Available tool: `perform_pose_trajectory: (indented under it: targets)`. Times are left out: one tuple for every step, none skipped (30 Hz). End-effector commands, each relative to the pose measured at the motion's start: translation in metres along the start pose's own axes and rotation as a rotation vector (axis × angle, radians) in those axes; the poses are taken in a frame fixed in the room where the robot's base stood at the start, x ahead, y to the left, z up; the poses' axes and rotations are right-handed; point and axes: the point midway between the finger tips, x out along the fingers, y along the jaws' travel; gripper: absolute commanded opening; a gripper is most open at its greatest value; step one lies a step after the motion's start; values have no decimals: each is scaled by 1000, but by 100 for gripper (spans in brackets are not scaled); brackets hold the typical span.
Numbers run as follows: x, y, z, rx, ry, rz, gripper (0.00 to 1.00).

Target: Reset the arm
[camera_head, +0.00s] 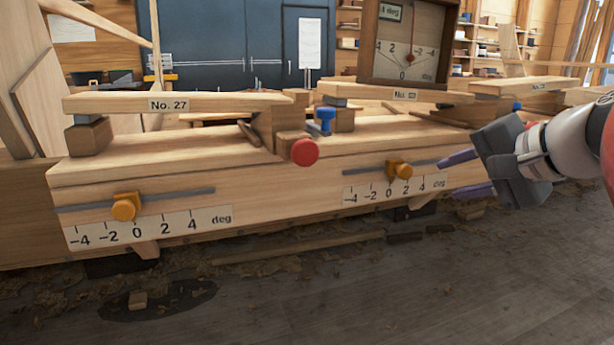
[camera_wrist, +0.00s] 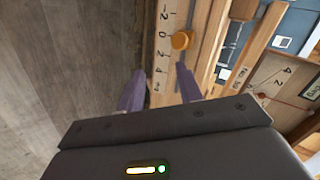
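My gripper (camera_head: 463,175) is at the right of the head view, in front of the right end of the wooden bench. Its two purple fingers are apart with nothing between them, and they point left. In the wrist view the open fingers (camera_wrist: 160,90) point toward the right degree scale (camera_wrist: 162,50) and its orange knob (camera_wrist: 181,41). In the head view this orange knob (camera_head: 400,170) sits left of the fingertips, apart from them. The arm comes in from the right edge.
A second orange knob (camera_head: 124,209) sits on the left scale. A red knob (camera_head: 305,152) sticks out from the bench front, and a blue clamp (camera_head: 325,120) stands above. Plank No. 27 (camera_head: 210,103) lies on top. A dial box (camera_head: 408,45) stands behind. The floor (camera_head: 400,290) in front is mostly clear.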

Motion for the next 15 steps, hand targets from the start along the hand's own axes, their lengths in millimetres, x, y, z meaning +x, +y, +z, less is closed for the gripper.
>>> perform_pose_trajectory:
  targets:
    - [13,18,32,-57,-31,68,36]
    - [20,31,50,-99,-46,115,36]
    - [28,51,72,-160,-66,179,36]
    - [33,67,89,-211,-80,225,36]
    - [36,83,104,-266,-94,270,36]
    - [40,105,124,-343,-113,327,36]
    - [42,121,138,-403,-128,366,36]
    - [44,137,150,-464,-141,403,36]
    - [45,157,165,-546,-157,447,36]
    - [46,171,174,-605,-168,475,36]
    - [46,184,182,-659,-179,501,36]
    - [46,198,190,-725,-190,528,36]
    - [46,208,196,-770,-198,545,36]
    - [46,216,200,-808,-203,559,36]
    - [46,225,204,-849,-210,574,36]
